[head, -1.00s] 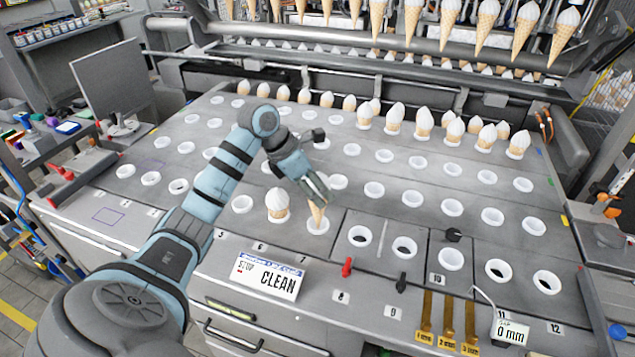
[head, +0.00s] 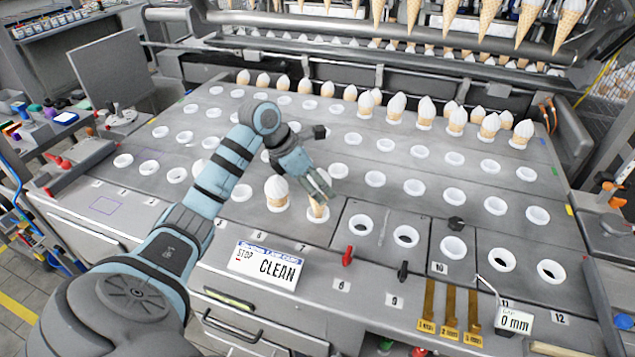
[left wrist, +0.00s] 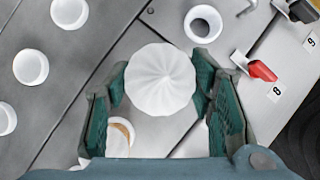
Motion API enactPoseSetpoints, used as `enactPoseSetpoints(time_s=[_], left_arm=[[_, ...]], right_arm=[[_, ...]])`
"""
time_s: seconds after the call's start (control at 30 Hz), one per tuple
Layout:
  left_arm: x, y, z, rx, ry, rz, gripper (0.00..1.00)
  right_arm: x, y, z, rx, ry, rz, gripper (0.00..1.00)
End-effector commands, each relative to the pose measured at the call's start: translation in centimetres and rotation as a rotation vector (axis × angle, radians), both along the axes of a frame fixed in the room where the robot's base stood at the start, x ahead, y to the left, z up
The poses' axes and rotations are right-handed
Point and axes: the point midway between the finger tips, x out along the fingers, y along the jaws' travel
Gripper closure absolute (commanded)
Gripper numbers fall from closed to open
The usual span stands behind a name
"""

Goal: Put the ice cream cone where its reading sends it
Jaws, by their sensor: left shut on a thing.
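An ice cream cone with a tan wafer (head: 318,209) is between the fingers of my left gripper (head: 320,188), low at a white ring holder near label 7. Its white swirled top (left wrist: 160,78) fills the space between the fingers in the left wrist view. The gripper is shut on this cone. Whether its tip sits in the holder is hidden. A sign (head: 264,267) at the front edge reads CLEAN, with a smaller STOP beside it. A small display (head: 514,320) reads 0 mm. My right gripper is not in view.
Another cone (head: 276,188) stands just left of the held one. Numbered front holders include empty ones at 8 (head: 359,226) and 9 (head: 405,236). A red lever (head: 348,256) and a black lever (head: 403,271) stand in front. Brass gauges (head: 449,318) lie at the front edge.

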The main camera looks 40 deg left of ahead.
Motion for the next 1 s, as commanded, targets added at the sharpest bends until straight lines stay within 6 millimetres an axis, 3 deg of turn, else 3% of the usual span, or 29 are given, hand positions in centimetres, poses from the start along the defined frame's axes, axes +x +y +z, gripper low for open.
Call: enactPoseSetpoints(time_s=[1.0], left_arm=[[-0.1,0.0,-2.6,0.000,0.000,0.000,0.67]], right_arm=[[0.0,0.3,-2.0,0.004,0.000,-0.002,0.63]])
